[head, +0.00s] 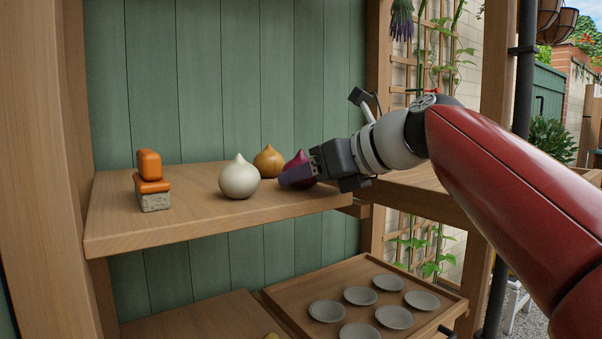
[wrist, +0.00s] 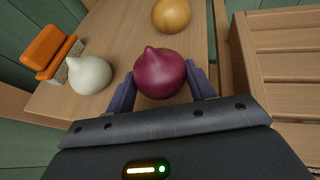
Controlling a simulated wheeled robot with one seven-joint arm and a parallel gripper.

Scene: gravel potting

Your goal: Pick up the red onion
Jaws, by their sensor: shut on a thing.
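The red onion (wrist: 160,74) is a round purple-red bulb with a pointed top. My gripper (wrist: 161,84) is shut on it, one finger on each side, in the wrist view. In the head view the red onion (head: 298,163) shows at the right end of the upper shelf, partly hidden behind my gripper (head: 297,175). I cannot tell whether it still touches the shelf.
A white onion (head: 239,178) and a yellow onion (head: 269,161) stand to the left on the wooden shelf (head: 130,228). An orange-handled brush (head: 152,182) is farther left. Below, a wooden tray (head: 290,291) holds several grey saucers.

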